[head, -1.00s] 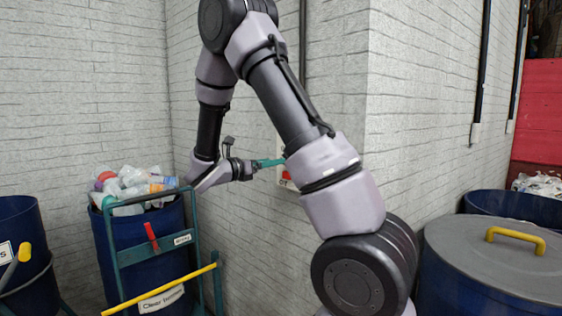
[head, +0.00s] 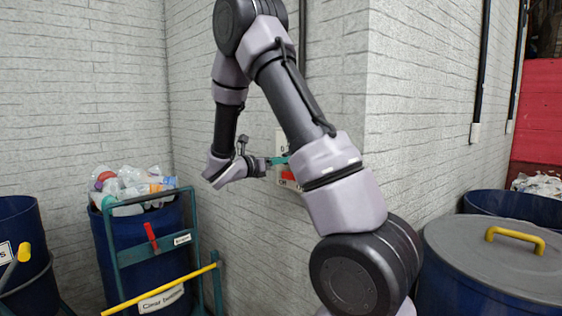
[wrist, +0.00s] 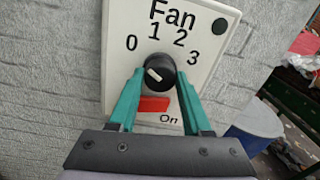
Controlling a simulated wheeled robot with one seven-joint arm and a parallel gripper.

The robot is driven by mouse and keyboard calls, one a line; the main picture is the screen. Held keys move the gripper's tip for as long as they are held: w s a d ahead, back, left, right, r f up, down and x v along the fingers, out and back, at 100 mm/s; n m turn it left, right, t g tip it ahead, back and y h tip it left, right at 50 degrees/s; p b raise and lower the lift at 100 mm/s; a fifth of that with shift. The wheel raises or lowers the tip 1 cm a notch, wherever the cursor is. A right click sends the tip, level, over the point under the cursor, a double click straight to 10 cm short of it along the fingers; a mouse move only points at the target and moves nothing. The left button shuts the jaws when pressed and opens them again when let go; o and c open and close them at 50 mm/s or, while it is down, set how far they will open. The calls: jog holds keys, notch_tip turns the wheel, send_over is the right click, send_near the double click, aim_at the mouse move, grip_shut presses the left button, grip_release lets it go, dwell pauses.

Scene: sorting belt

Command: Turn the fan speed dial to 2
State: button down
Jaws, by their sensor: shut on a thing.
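The fan speed dial (wrist: 163,66) is a round black knob with a white pointer mark. It sits on a white Fan panel (wrist: 118,22) marked 0, 1, 2 and 3 in the wrist view. The white mark lies on the knob's left side, slanting to the upper left, towards the 0 and 1 side; its exact setting is hard to tell. My gripper (wrist: 160,78) has its teal fingers on both sides of the knob and is shut on it. In the head view, my gripper (head: 282,161) is at the panel (head: 281,139), and my arm partly hides it; the dial is hidden there.
A red switch (wrist: 153,104) labelled On sits just below the dial. A blue bin of clear bottles (head: 107,252) stands in a green trolley (head: 117,254) at left. A lidded drum (head: 470,265) stands at right. The wall corner is close to my arm.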

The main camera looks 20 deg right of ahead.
jog(key=shift+m, duration=0.3)
jog(key=shift+s+m+y, duration=0.1)
jog(key=shift+m+y, duration=0.2)
jog(key=shift+m, duration=7)
jog(key=shift+c, duration=1.7)
grip_release()
jog(key=v, duration=1)
jog(key=shift+s+a, duration=0.25)
jog(key=shift+a, duration=0.1)
